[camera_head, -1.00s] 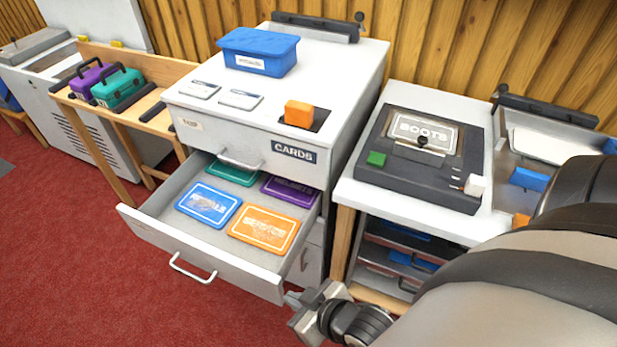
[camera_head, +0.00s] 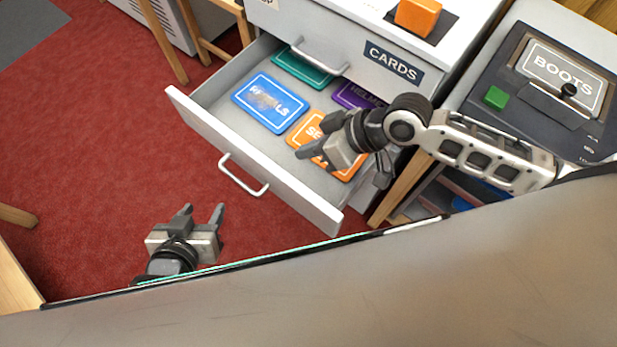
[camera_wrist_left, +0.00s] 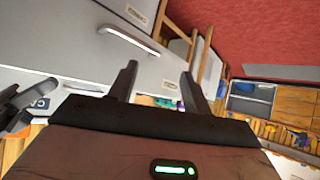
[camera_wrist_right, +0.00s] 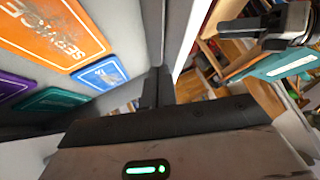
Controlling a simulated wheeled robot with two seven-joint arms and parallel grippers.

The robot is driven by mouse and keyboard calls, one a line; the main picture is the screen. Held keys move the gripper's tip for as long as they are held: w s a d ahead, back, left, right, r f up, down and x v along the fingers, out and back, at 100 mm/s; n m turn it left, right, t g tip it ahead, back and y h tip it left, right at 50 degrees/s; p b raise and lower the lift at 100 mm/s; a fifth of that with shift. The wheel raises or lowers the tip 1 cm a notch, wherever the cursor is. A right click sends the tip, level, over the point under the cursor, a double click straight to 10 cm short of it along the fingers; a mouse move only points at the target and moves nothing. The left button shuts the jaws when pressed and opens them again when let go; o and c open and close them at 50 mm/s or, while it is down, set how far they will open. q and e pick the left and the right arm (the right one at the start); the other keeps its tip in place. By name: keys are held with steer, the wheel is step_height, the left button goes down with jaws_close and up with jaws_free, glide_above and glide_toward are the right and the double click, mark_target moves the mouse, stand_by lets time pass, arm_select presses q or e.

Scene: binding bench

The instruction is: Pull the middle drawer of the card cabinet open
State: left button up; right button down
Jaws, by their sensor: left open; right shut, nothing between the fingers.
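The middle drawer (camera_head: 255,165) of the white card cabinet (camera_head: 372,85) stands pulled out, below the closed top drawer labelled CARDS. Its bar handle (camera_head: 242,176) is on the front panel. Inside lie blue (camera_head: 270,103), orange (camera_head: 342,165), green (camera_head: 302,68) and purple (camera_head: 352,95) cards. My left gripper (camera_head: 203,211) is open and empty, over the floor in front of the drawer, apart from the handle. My right gripper (camera_head: 308,154) is shut and empty, covering part of the orange card in the head view. The right wrist view shows the orange card (camera_wrist_right: 55,32) too.
The BOOTS box (camera_head: 520,100) sits on a bench right of the cabinet. An orange block (camera_head: 418,17) is on the cabinet top. A wooden leg (camera_head: 400,187) stands by the drawer's right side. Red carpet (camera_head: 110,130) is clear left of the drawer.

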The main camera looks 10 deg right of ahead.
steer(key=s+d+g+h+b, duration=0.1)
steer(key=s+d+g, duration=0.15)
steer(key=d, duration=0.25)
arm_select(q)
steer(key=shift+w+d+t+b, duration=0.1)
steer(key=shift+w+t+b, duration=0.2)
steer(key=shift+w, duration=0.2)
arm_select(e)
glide_above(308, 178)
steer(key=s, duration=0.3)
steer(key=shift+n+g, duration=0.3)
steer(key=shift+g, duration=0.05)
steer(key=f, duration=0.8)
steer(key=shift+w+a+f, duration=0.15)
steer(key=shift+a, duration=0.1)
